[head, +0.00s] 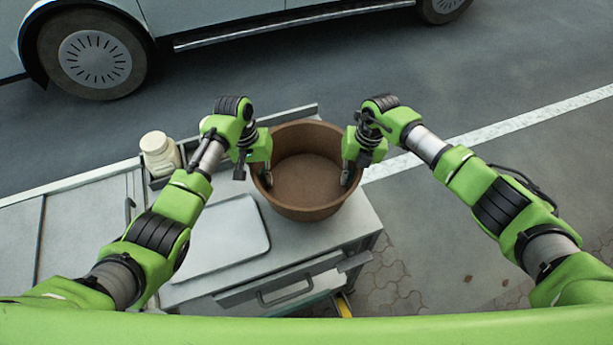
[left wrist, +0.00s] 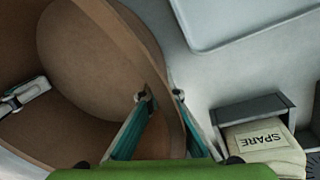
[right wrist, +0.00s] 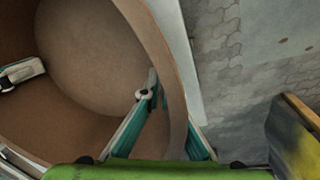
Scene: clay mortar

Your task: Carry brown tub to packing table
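The brown tub (head: 306,200) is a wide, round, empty vessel, upright over the right part of a grey worktop (head: 350,218). I cannot tell whether its base touches the worktop. My left gripper (head: 262,172) is at its left rim. In the left wrist view, one finger is inside and one outside the tub wall (left wrist: 105,40), close against it. My right gripper (head: 350,172) holds the opposite side the same way. In the right wrist view, the inner fingertip lies against the wall (right wrist: 165,40), and the outer tip is hidden behind it. No packing table can be made out for certain.
A flat light panel (head: 220,238) lies on the worktop. A parked vehicle (head: 200,20) stands beyond. Open paving (head: 480,250) lies to the right.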

